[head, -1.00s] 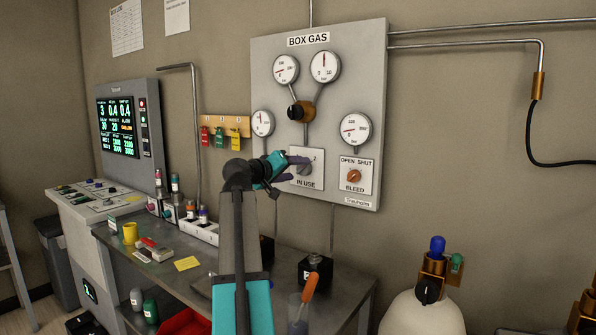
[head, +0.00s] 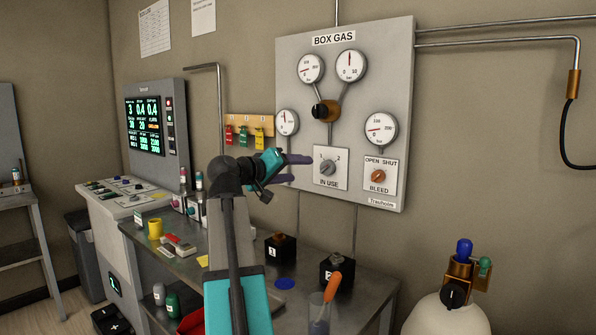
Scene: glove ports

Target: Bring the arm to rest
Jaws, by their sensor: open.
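My gripper (head: 290,170) is raised in front of the left part of the grey BOX GAS panel (head: 300,105). Its dark fingers point right, toward the IN USE selector knob (head: 327,167), and look apart from it. The jaws are open, and I see nothing between them. My teal and grey arm reaches up from the bottom of the view.
A steel bench (head: 350,276) below the panel holds two black blocks, a cup with an orange-handled tool (head: 331,289) and a yellow cup (head: 155,228). A gas cylinder (head: 447,314) stands at the lower right. A display console (head: 155,130) is at the left.

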